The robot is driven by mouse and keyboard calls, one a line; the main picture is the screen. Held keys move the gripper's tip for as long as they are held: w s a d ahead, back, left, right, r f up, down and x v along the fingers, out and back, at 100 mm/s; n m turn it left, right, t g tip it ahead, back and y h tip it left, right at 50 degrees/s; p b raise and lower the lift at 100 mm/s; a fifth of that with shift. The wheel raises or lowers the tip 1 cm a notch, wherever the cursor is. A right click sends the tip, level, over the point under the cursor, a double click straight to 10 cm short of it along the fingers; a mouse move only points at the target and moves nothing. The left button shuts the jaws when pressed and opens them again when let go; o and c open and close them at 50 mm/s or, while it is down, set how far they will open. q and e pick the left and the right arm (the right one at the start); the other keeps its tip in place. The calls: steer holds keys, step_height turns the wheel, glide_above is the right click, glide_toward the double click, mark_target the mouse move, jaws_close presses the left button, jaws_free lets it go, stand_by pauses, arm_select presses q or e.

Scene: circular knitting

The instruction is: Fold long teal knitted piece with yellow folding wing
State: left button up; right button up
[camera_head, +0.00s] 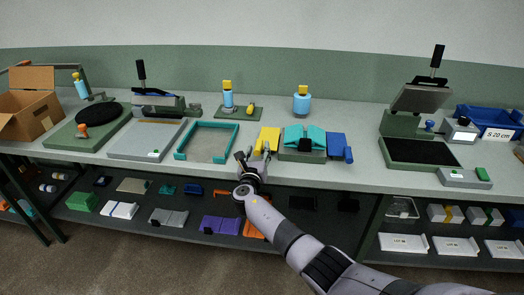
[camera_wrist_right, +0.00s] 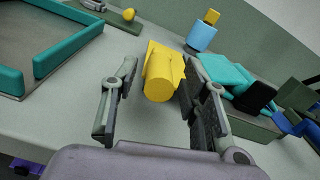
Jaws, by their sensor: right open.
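The yellow folding wing (camera_head: 267,138) lies flat at the left side of a grey folding block (camera_head: 302,157). In the right wrist view the wing's yellow cylinder grip (camera_wrist_right: 159,83) shows between the two fingers. My right gripper (camera_head: 255,156) is open at the table's front edge, its fingers on either side of that grip; contact cannot be told. The teal knitted piece (camera_head: 315,137) lies across the block, and shows at the right in the wrist view (camera_wrist_right: 225,72). A dark part covers its middle. A blue wing (camera_head: 337,145) lies at the block's right. My left gripper is not in view.
A teal frame tray (camera_head: 180,154) stands left of the yellow wing. Behind stand a blue bottle with a yellow cap (camera_head: 302,103) and a green pad with a yellow-topped blue bottle (camera_head: 228,97). A press (camera_head: 419,97) stands at the right. Table between block and press is clear.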

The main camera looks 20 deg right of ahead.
steer(key=shift+s+a+r+p, duration=0.1)
steer(key=shift+s+a+p, duration=0.15)
steer(key=shift+p, duration=0.1)
steer(key=p+v, duration=0.3)
steer(key=v, duration=0.1)
steer(key=shift+s+a, duration=0.1)
steer(key=shift+s+a+p, duration=0.25)
steer(key=shift+s+p, duration=0.1)
steer(key=shift+s, duration=0.1)
